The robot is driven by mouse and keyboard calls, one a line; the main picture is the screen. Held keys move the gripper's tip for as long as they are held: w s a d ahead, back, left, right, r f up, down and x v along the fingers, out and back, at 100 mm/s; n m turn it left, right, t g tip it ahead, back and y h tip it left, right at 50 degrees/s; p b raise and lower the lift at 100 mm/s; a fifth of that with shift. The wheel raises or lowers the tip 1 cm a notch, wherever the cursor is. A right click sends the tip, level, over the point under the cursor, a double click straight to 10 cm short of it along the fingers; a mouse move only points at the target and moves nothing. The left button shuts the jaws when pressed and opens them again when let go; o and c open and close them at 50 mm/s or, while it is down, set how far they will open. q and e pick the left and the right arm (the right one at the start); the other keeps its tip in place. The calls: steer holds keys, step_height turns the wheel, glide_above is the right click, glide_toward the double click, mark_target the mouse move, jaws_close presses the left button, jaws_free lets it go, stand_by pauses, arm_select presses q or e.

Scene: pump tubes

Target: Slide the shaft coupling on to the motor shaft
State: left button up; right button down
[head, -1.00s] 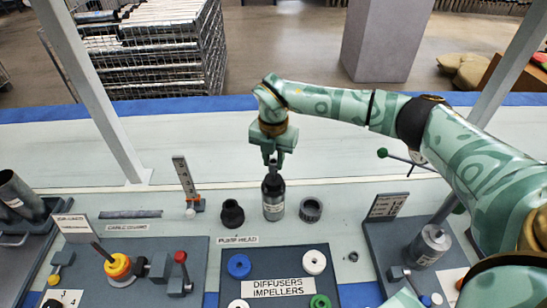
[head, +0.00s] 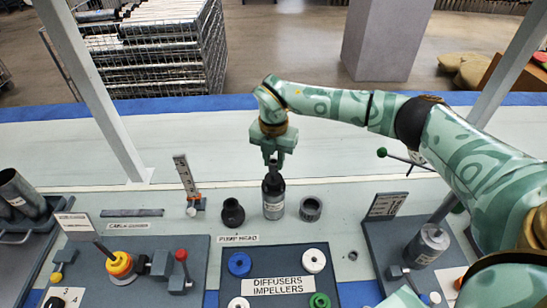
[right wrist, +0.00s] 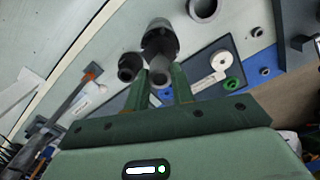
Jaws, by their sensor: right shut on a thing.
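A dark motor (head: 273,206) with a pale label stands upright on the bench in the head view. My right gripper (head: 272,160) points down directly above it. It is shut on the shaft coupling, a small dark grey cylinder that shows between the fingers in the right wrist view (right wrist: 160,74). In that view the motor (right wrist: 158,38) stands just beyond the coupling, and my right gripper's fingers (right wrist: 164,86) flank it. The motor shaft is hidden; I cannot tell whether the coupling is around it or above it. My left gripper is out of view.
A black pump head (head: 232,213) stands left of the motor and a grey ring (head: 311,209) right of it, both close. A diffusers and impellers tray (head: 275,270) lies in front. A dark fixture board (head: 385,240) is at right. The bench behind the motor is clear.

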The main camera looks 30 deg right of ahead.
steer(key=shift+f+b, duration=0.4)
steer(key=shift+f, duration=0.8)
steer(key=c, duration=1.1)
jaws_free()
step_height(320, 180, up, 16)
steer(key=p, duration=0.4)
steer(key=shift+r+p, duration=0.15)
steer(key=shift+p, duration=0.15)
